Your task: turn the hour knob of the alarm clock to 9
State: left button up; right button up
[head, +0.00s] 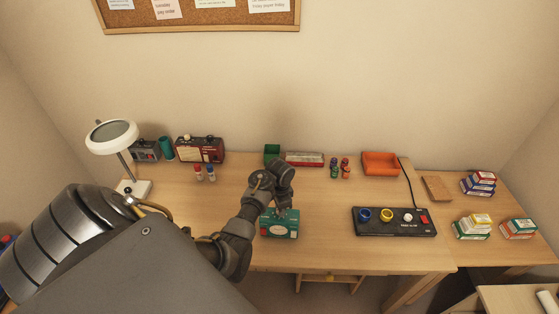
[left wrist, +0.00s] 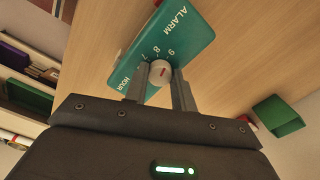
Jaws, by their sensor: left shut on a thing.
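The teal alarm clock (head: 281,224) stands on the desk, below my left gripper (head: 279,207) in the head view. In the left wrist view its face (left wrist: 190,38) shows the word ALARM, the label HOUR and the numbers 7, 8 and 9. The white hour knob (left wrist: 160,73) has a red mark, and I cannot tell exactly which number it points at. My left gripper (left wrist: 161,80) is shut on the knob, one finger on each side. The gripper's arm partly covers the clock in the head view. My right gripper is not in view.
A black panel (head: 375,230) with coloured knobs is right of the clock. A green box (head: 271,153), a red-and-white box (head: 304,159) and an orange tray (head: 380,170) stand behind. A lamp (head: 111,136) and a red radio-like device (head: 200,148) are left. Bare desk surrounds the clock.

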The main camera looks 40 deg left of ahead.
pick_arm(q)
jog(key=shift+m, duration=0.6)
jog(key=o, duration=1)
notch_tip(320, 180, up, 11)
